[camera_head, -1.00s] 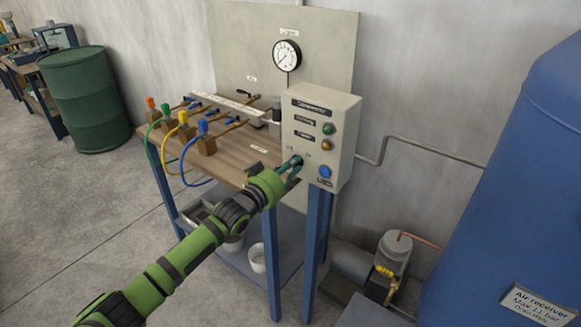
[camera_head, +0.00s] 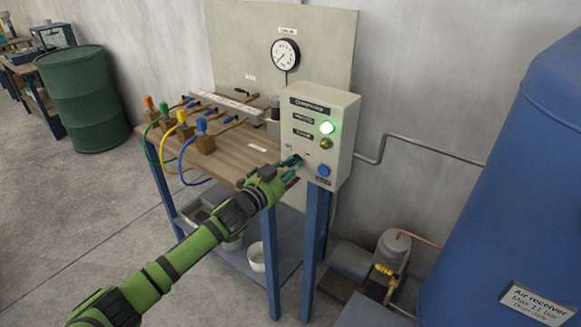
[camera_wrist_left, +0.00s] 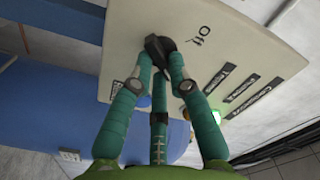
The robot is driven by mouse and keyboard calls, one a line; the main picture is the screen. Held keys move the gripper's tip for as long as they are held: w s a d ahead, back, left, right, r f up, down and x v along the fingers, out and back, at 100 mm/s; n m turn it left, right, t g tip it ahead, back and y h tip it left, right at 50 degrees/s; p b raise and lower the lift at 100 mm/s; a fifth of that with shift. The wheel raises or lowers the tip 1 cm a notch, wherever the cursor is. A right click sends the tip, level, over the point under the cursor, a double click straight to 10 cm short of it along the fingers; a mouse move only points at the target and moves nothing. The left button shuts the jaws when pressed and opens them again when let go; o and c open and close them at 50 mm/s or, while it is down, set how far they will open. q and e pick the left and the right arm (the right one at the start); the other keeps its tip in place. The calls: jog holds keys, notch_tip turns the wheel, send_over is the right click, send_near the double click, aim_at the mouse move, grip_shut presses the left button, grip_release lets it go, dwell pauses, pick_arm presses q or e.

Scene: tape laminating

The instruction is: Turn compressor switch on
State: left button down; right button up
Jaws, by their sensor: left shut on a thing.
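The compressor control box (camera_head: 345,130) is a pale panel at the right end of the bench. Its green lamp (camera_head: 327,128) is lit, and the amber lamp (camera_head: 326,144) below it looks dark. My left gripper (camera_head: 294,163) is at the box's lower left front. In the left wrist view, its fingers (camera_wrist_left: 158,80) are shut on the black switch knob (camera_wrist_left: 158,46), beside the printed word "Off". The head view hides most of the knob behind the fingers. My right gripper is not in view.
A blue button (camera_head: 324,171) sits low on the box, close to my gripper. Coloured valves and hoses (camera_head: 182,132) line the bench on the left. A pressure gauge (camera_head: 285,54) is on the backboard. A large blue air receiver (camera_head: 510,190) stands at the right.

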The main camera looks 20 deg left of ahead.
pick_arm(q)
jog(key=shift+f+m, duration=0.1)
jog(key=shift+m, duration=0.4)
jog(key=c, duration=1.2)
grip_release()
jog(key=v, duration=1.2)
jog(key=shift+a, duration=0.1)
